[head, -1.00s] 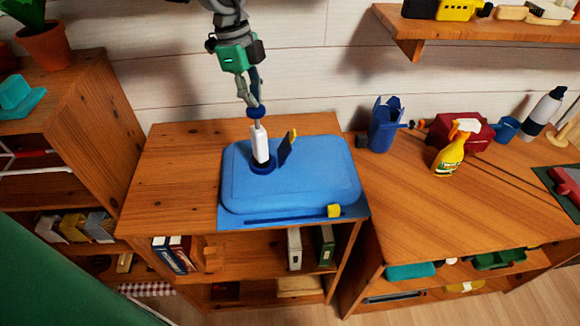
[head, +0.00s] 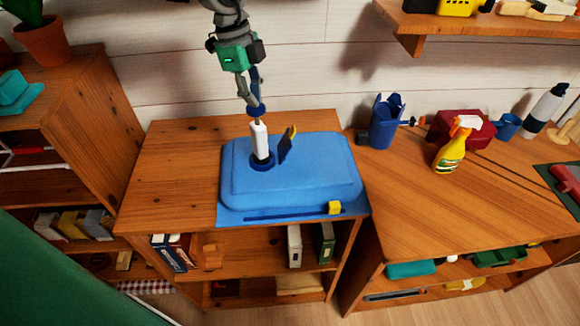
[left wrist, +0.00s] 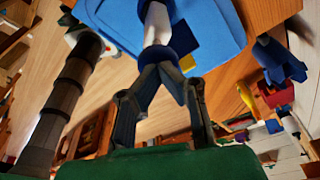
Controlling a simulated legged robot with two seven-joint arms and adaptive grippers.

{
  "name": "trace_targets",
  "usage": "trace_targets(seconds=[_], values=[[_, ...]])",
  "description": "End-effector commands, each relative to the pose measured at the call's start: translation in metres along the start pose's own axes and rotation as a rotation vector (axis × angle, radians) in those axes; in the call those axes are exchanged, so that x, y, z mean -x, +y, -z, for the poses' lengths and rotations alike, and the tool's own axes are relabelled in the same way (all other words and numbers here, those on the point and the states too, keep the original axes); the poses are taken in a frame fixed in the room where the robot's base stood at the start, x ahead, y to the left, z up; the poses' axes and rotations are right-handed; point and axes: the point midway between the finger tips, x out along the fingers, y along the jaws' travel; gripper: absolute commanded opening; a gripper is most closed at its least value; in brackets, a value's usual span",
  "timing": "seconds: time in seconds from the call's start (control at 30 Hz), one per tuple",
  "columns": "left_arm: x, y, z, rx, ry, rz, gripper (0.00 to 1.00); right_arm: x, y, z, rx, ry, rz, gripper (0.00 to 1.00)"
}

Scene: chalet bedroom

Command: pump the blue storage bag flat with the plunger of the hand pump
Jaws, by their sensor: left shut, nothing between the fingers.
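The blue storage bag (head: 310,185) lies on the wooden cabinet top, still raised and padded-looking, with a flat front strip and a yellow slider (head: 334,208) near its right end. The white hand pump (head: 259,138) stands upright in a dark blue ring (head: 262,163) on the bag. A short rod rises from it to the blue plunger knob (head: 257,110). My left gripper (head: 253,101) is shut and empty, its fingertips on top of the knob; the left wrist view shows the fingertips (left wrist: 160,66) together over the pump (left wrist: 157,25). My right gripper is out of view.
A dark flap with a yellow edge (head: 287,145) stands up beside the pump. A blue container (head: 386,124), a yellow spray bottle (head: 452,148) and a red box (head: 465,128) stand on the right counter. A wall shelf (head: 470,22) hangs at upper right.

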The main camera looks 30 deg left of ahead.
Motion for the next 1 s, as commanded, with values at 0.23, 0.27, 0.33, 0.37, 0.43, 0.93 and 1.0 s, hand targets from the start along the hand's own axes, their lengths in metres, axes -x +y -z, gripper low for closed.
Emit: trace_targets(seconds=[0.23, 0.27, 0.33, 0.37, 0.43, 0.93, 1.0], values=[[-0.017, 0.000, -0.004, 0.000, -0.001, -0.001, 0.00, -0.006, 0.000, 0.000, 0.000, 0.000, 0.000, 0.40], [-0.018, 0.000, -0.004, 0.000, -0.001, -0.001, 0.00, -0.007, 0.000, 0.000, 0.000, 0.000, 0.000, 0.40], [-0.023, 0.000, -0.005, 0.000, -0.001, -0.002, 0.00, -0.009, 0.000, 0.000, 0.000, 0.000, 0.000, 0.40], [-0.025, 0.000, -0.005, 0.000, -0.001, -0.002, 0.00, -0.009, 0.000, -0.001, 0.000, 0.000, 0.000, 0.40], [-0.029, 0.001, -0.006, 0.000, -0.001, -0.003, 0.00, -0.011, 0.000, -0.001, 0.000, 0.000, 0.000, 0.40], [0.001, 0.000, 0.000, 0.000, 0.000, 0.001, 0.00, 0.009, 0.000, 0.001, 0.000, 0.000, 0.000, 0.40], [0.005, 0.000, 0.001, 0.000, 0.000, 0.001, 0.00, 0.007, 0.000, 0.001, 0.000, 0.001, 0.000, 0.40]])
